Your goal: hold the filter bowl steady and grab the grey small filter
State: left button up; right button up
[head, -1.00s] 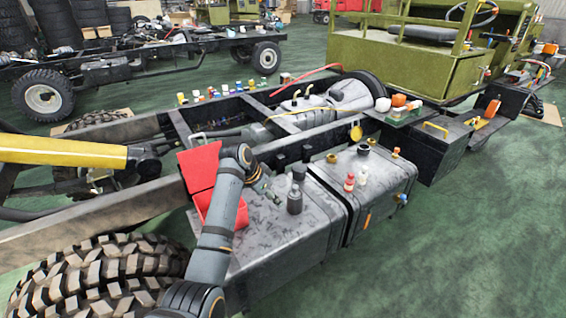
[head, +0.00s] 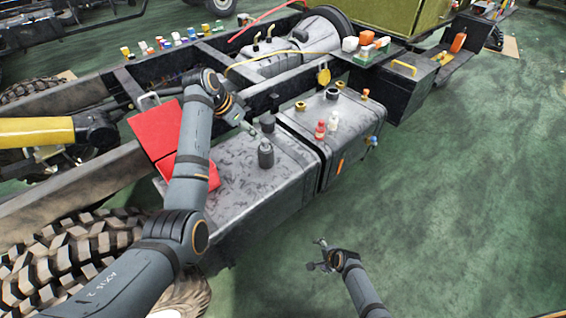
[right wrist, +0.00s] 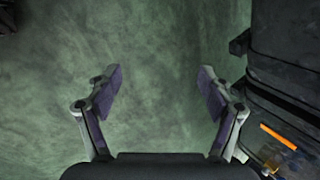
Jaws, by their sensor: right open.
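A dark grey cylinder with a narrower top (head: 265,156), which looks like the filter bowl, stands upright on the grey tank (head: 225,185) in the head view. A small dark grey piece (head: 268,123) shows just behind it; I cannot tell for certain whether this is the small filter. My left gripper (head: 250,128) is just left of these pieces, above the tank, too small to show its opening. My right gripper (head: 321,254) is low over the floor, in front of the tanks and away from the filter parts. In the right wrist view it (right wrist: 160,90) is open and empty.
A red open box (head: 158,130) lies left of the tank, partly behind my left arm. A second tank (head: 350,115) carries red and white bottles (head: 325,126). A big tyre (head: 80,255) is at lower left. The green floor (head: 450,220) at right is clear.

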jog(key=w+a+r+m+t+y, duration=0.1)
jog(key=w+a+r+m, duration=0.2)
jog(key=w+r, duration=0.35)
jog(key=w+a+r+m+t+y, duration=0.1)
jog(key=w+a+r+m, duration=0.25)
jog(key=w+r, duration=0.3)
jog(key=m+t+y, duration=0.4)
jog(key=m, duration=0.3)
send_near(270, 157)
jog(key=x, duration=0.3)
jog(key=shift+d+f, duration=0.1)
jog(key=shift+d, duration=0.05)
jog(key=shift+g, duration=0.3)
jog(key=x, duration=1)
jog(key=shift+w+f, duration=0.15)
jog(key=shift+w, duration=0.1)
jog(key=shift+c, duration=0.4)
